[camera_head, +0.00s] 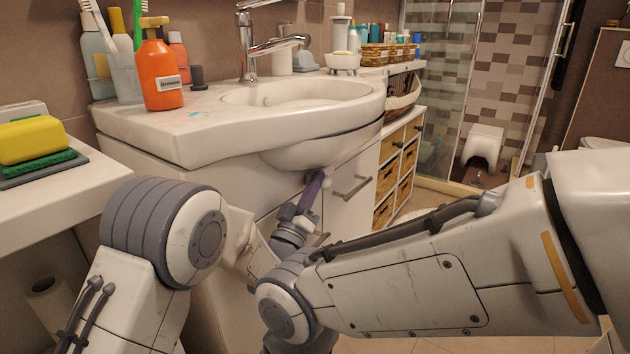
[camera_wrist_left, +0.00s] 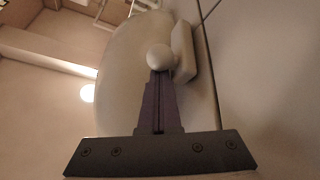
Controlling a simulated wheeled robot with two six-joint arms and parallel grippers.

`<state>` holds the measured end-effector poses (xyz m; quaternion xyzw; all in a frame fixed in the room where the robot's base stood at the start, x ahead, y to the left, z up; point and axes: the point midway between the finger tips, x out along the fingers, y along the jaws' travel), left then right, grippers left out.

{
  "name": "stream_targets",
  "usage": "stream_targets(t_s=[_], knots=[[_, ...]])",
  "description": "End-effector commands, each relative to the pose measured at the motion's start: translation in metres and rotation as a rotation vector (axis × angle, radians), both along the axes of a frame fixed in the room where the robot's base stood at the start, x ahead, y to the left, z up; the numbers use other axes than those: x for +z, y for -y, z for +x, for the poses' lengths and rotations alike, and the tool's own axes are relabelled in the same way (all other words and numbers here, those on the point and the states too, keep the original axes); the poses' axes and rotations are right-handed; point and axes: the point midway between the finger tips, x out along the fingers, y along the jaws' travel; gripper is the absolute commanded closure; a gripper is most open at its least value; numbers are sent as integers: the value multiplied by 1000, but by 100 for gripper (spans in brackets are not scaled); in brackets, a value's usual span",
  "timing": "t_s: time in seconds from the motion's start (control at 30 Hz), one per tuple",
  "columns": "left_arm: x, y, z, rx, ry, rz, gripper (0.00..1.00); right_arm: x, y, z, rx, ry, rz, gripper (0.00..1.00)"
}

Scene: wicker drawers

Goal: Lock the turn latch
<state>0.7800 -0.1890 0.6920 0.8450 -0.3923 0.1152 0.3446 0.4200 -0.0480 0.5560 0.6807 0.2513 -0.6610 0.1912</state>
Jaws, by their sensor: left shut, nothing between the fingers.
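In the left wrist view a pale, rounded knob (camera_wrist_left: 159,57) sits beside a pale block (camera_wrist_left: 183,52) on the white cabinet front; they look like the turn latch. My left gripper (camera_wrist_left: 159,78) is shut and empty, its purple fingertips right at the knob's near edge. Whether they touch it I cannot tell. In the head view my left gripper (camera_head: 318,178) is under the washbasin, close to the cabinet front.
The white washbasin (camera_head: 220,110) overhangs the cabinet. Wicker drawers (camera_head: 396,170) stand farther right. An orange bottle (camera_head: 161,75) stands on the basin's left side.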

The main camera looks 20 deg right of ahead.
Motion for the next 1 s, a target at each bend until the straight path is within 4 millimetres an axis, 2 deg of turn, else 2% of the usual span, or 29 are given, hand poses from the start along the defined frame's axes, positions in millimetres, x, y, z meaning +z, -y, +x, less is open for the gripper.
stream_targets(t_s=[0.37, 1.0], knots=[[-16, 0, 0, -1, -2, 1, 100, -14, 0, 0, 0, 0, 0, 0], [-59, 11, 8, 0, -2, 2, 100, -50, 0, 0, 0, 0, 0, 0]])
